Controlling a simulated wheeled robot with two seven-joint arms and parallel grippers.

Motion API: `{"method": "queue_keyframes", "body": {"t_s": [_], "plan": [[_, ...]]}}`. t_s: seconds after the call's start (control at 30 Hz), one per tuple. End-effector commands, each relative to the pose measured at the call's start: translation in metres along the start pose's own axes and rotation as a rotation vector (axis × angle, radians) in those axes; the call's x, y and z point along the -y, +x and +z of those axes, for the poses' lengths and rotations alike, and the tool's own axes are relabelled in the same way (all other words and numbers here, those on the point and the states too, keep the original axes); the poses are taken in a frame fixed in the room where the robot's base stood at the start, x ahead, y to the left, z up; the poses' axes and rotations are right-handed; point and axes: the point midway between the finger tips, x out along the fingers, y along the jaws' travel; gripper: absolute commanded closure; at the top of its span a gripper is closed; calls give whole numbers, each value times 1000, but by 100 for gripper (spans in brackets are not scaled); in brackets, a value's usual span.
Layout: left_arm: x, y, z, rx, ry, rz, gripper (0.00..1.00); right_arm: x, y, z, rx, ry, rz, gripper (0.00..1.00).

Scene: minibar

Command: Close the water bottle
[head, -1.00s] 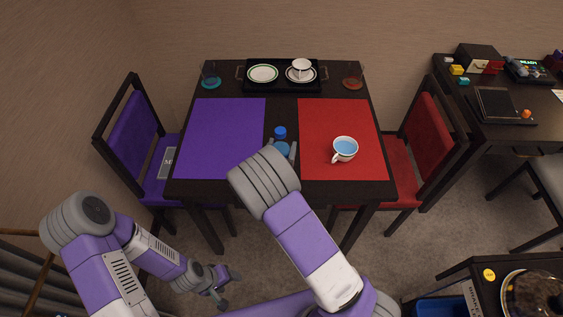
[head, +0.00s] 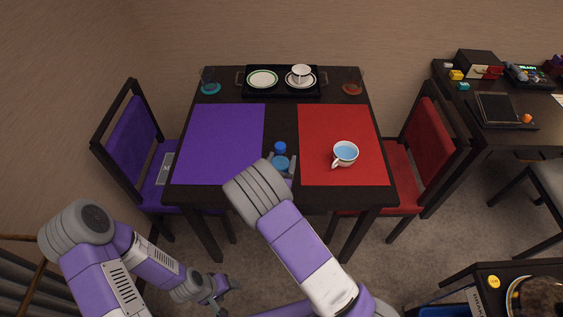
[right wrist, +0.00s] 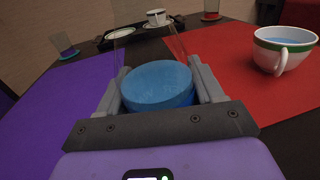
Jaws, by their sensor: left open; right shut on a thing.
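The water bottle (head: 281,163) is clear with blue water low in it. It is between the two placemats near the table's front edge. A round blue cap (head: 280,147) shows just above the water in the head view; I cannot tell if it is seated on the neck. My right gripper (head: 281,168) is shut on the bottle, one finger on each side. In the right wrist view the blue water (right wrist: 157,86) sits between the fingers, and the bottle's top is not clear. My left gripper (head: 222,297) is open and empty, low and in front of the table.
A purple placemat (head: 222,143) lies left and a red one (head: 320,130) right, with a filled cup (head: 345,153) on it. A black tray (head: 282,91) with dishes and two glasses are at the back. A purple chair (head: 133,135) and red chair (head: 414,130) flank the table.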

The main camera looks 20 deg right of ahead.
Motion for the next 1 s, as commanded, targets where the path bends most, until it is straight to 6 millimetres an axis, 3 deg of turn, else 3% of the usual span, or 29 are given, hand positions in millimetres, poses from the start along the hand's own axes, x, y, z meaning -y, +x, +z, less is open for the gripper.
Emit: {"method": "queue_keyframes", "body": {"t_s": [0.1, 0.13, 0.27, 0.63, 0.77, 1.0], "plan": [[1, 3, 0, 0, 0, 0, 38, 0, 0, -4, 2, 0, 0, 100], [1, 2, 0, 0, 0, 0, 38, 0, 0, -4, 0, 0, 0, 29], [1, 2, 0, 0, 0, 0, 38, 0, 0, -3, -1, 0, 0, 9], [-1, -2, 0, 0, 0, 0, 38, 0, 0, 2, 0, 0, 0, 8], [-2, -5, 0, 0, 0, 0, 38, -1, -19, 1, -4, -2, 3, 8], [-5, -14, 1, 0, 0, 0, 38, -1, -72, 1, -3, -3, 4, 8]]}}
